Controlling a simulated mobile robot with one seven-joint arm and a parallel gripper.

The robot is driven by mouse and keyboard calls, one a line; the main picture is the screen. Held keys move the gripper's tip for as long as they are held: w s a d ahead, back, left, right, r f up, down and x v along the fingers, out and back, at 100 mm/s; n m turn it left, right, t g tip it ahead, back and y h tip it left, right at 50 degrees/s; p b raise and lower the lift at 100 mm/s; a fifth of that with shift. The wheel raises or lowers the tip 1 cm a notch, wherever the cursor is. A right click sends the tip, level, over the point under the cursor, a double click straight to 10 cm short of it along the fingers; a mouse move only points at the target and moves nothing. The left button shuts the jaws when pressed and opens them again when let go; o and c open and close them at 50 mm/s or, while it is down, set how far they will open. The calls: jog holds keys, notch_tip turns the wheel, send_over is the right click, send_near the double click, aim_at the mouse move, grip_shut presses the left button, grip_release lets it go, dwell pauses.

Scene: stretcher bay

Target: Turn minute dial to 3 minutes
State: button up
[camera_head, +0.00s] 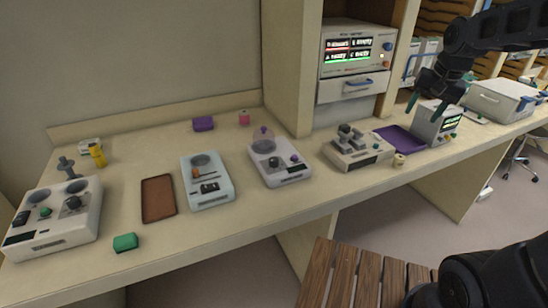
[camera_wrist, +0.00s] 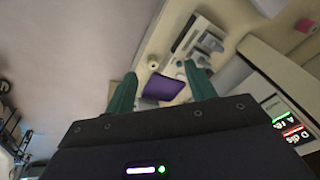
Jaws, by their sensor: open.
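I cannot tell for sure which control is the minute dial. Small knobs show below the green display of the grey box (camera_head: 436,124), under my gripper. A white device (camera_head: 283,172) in the middle of the counter has a black knob (camera_head: 273,162) and a purple knob (camera_head: 295,158). Dial markings are too small to read. My gripper (camera_head: 437,99) is open and empty, above the grey box. In the wrist view its teal fingers (camera_wrist: 160,72) are spread apart.
A purple tray (camera_head: 410,148) and a microscope-like device (camera_head: 357,150) stand left of the grey box. A beige roll (camera_head: 399,160) sits near the counter edge. A display unit (camera_head: 350,48) sits in the shelf. A light-blue device (camera_head: 208,193) and brown tray (camera_head: 158,210) lie left.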

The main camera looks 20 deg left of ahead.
jog(key=w+a+f+g, duration=0.1)
jog(key=w+a+f, duration=0.15)
jog(key=a, duration=0.75)
jog(key=m+g+h, duration=0.1)
jog(key=g, duration=0.1)
send_near(274, 159)
jog(key=shift+t, duration=0.3)
jog(key=f, duration=0.8)
jog(key=shift+s+a+f, duration=0.2)
jog(key=shift+s+f, duration=0.05)
jog(key=shift+f, duration=0.1)
jog(key=c, duration=1)
